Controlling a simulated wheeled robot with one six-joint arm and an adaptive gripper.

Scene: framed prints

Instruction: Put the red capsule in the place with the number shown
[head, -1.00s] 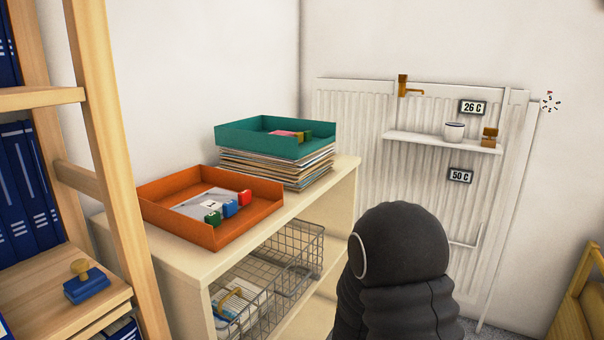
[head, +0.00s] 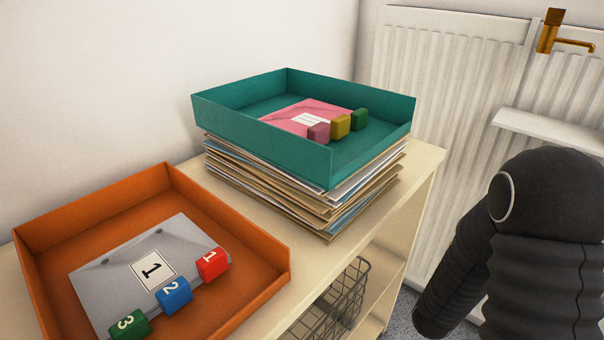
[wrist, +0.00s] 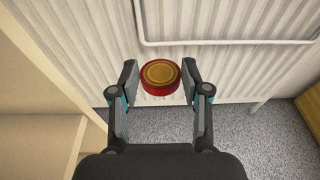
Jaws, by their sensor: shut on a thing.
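The red capsule (wrist: 160,84) is round, with a tan ringed top. It sits between the fingertips of my gripper (wrist: 159,82), which is shut on it in the wrist view. The gripper and capsule are out of the head view. An orange tray (head: 95,212) at the left holds a grey folder (head: 110,262) with a label reading 1 (head: 152,270). Along its front edge are a red block numbered 1 (head: 213,265), a blue block numbered 2 (head: 174,295) and a green block numbered 3 (head: 129,325).
A teal tray (head: 232,125) on a paper stack (head: 300,190) holds a pink folder (head: 285,117) and pink, yellow and green blocks. Both stand on a cream shelf unit (head: 425,165). A wire basket (head: 340,300) sits below. A radiator (head: 440,60), white shelf (head: 550,130) and brass tap (head: 550,30) are right.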

